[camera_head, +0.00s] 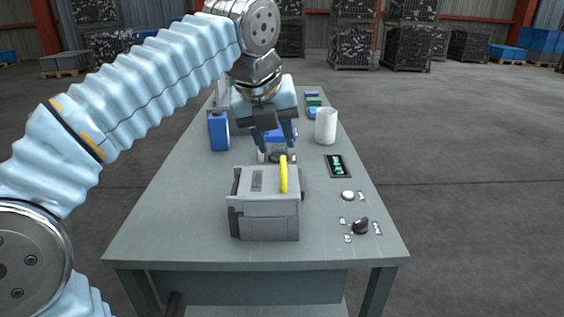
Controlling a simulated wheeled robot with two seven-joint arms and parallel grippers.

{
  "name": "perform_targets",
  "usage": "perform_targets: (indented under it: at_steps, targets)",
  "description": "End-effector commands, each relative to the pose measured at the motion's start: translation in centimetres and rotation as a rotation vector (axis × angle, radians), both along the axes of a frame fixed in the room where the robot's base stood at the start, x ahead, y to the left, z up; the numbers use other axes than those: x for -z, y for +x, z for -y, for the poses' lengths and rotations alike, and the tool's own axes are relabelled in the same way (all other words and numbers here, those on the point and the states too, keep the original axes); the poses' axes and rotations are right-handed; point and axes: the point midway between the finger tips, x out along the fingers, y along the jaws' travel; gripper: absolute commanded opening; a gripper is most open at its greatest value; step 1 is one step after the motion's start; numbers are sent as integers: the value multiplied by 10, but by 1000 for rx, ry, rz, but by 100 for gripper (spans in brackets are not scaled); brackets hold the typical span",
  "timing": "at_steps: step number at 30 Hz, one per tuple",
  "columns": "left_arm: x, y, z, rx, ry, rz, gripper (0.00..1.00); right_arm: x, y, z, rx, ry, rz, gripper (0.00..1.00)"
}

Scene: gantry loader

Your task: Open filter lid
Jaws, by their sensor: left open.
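A grey box-shaped filter unit (268,222) stands near the front middle of the table. Its lid (258,182) lies on top and looks closed, with a yellow handle (284,174) on the right side of it. My left gripper (275,145) is open and points down just behind the filter unit, close to the far end of the yellow handle. I cannot tell whether its fingers touch anything. My right gripper is not in view.
On the grey table (180,220) stand a blue container (218,131) at the left, a white cup (326,126), a small display (338,166), a white button (348,195) and a black knob (361,226) at the right. The table's front left is clear.

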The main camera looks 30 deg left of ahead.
Motion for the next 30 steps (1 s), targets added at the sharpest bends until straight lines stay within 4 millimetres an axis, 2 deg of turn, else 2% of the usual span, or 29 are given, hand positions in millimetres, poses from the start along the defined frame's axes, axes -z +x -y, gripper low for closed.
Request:
perform_targets:
  at_steps: [1, 3, 9, 13, 21, 22, 30]
  targets:
    - [14, 4, -1, -1, 0, -4, 40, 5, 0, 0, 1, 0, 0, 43]
    - [27, 11, -2, -1, 0, -3, 40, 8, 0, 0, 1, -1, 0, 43]
    - [54, 24, -3, -2, -1, -2, 40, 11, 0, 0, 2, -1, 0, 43]
    - [61, 28, -3, -1, 0, -1, 40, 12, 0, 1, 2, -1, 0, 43]
    - [62, 29, -3, -1, -2, 1, 40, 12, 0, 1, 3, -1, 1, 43]
    - [62, 29, -3, -2, -1, 0, 39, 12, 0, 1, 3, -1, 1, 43]
    - [62, 29, -3, -2, -1, 0, 0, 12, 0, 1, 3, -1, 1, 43]
